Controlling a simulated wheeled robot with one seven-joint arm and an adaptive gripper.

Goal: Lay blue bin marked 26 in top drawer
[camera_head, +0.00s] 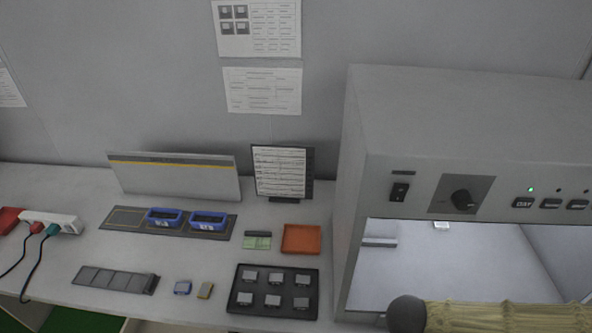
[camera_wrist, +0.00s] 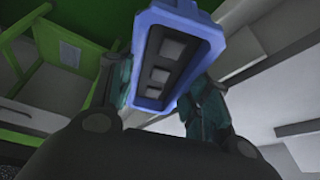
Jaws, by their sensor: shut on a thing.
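A blue bin (camera_wrist: 178,50) with several grey pieces inside fills the middle of the wrist view. My gripper (camera_wrist: 160,88) is shut on it, one dark teal finger on each side. The bin looks tilted in this view, and its number is not readable. In the head view my gripper and the held bin are out of sight; only my arm's yellowish sleeve shows at the lower right. I cannot make out the top drawer for certain in either view.
Two other blue bins, a left one (camera_head: 164,217) and a right one (camera_head: 208,221), stand on a dark mat (camera_head: 125,218) whose left slot is empty. A black tray (camera_head: 273,312), orange tray (camera_head: 301,239) and grey cabinet (camera_head: 400,130) stand on the bench. A green frame (camera_wrist: 70,35) shows in the wrist view.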

